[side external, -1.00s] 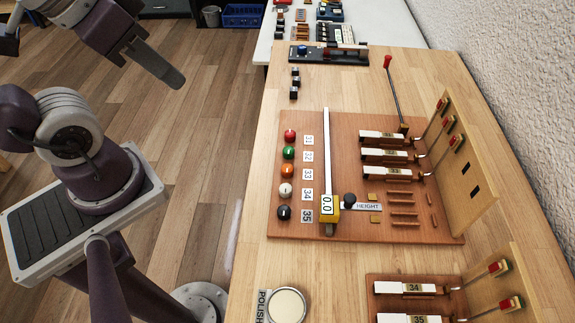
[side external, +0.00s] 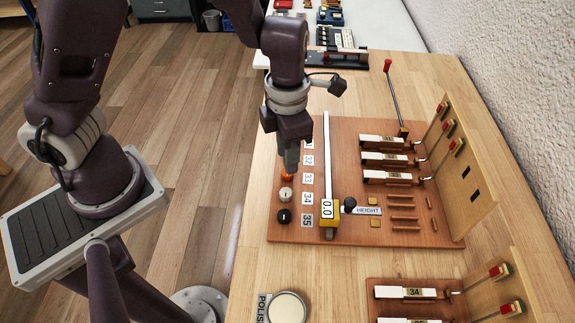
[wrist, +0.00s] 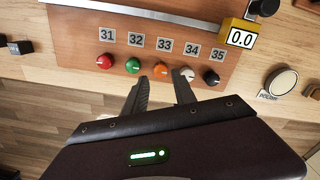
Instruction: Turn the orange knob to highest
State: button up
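The orange knob (side external: 287,177) is the middle one in a column of round knobs on the brown board, beside the label 33 (side external: 307,178). In the side view my gripper (side external: 290,168) points straight down over it and hides most of it. In the wrist view the orange knob (wrist: 160,71) shows between the tips of my gripper (wrist: 160,84). The two fingers are apart, one on each side of the knob. I cannot tell whether they touch it. Its pointer mark is too small to read.
The white knob (wrist: 187,73) and green knob (wrist: 133,66) sit close on either side. The red knob (wrist: 104,61) and black knob (wrist: 211,78) are at the row's ends.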

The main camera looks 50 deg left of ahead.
notch_tip(320, 180, down, 4)
jog(key=shift+f, duration=0.2)
grip_shut()
jog(key=shift+m, duration=0.3)
